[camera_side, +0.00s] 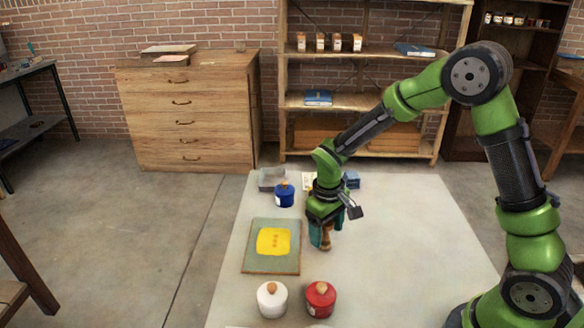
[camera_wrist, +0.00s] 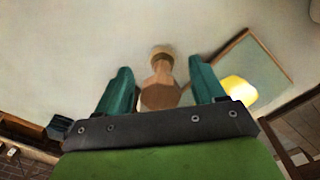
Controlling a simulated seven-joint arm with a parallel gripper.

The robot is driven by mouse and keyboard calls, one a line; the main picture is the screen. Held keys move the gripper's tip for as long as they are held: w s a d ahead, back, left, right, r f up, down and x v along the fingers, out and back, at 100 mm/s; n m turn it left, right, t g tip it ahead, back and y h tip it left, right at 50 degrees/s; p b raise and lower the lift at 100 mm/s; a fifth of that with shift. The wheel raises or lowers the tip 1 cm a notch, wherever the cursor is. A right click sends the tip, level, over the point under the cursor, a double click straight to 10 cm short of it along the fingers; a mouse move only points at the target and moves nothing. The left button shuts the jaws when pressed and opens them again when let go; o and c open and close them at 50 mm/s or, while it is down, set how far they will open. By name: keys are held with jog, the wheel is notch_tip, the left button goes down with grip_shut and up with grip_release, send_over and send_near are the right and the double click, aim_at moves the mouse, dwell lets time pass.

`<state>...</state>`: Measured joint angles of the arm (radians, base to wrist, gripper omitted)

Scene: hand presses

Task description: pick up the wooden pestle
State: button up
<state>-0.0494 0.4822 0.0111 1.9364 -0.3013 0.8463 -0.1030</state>
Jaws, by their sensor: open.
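The wooden pestle (camera_side: 326,238) stands upright on the pale table, partly hidden by my gripper in the side view. In the wrist view the pestle (camera_wrist: 160,88) lies between the two teal fingers, its faceted near end toward the camera. My gripper (camera_side: 322,234) is open and low over the table, pointing down. In the wrist view my gripper (camera_wrist: 160,84) shows a gap on each side of the pestle. I cannot tell how far down the pestle the fingertips reach.
A framed mat (camera_side: 251,262) with a yellow sheet (camera_side: 273,241) lies left of my gripper. A white pot (camera_side: 272,301) and a red pot (camera_side: 320,300) stand in front. A blue pot (camera_side: 285,196) and a grey tray (camera_side: 271,179) stand behind. The table's right side is clear.

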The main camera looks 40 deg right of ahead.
jog(key=c, duration=1.1)
jog(key=shift+r, duration=0.2)
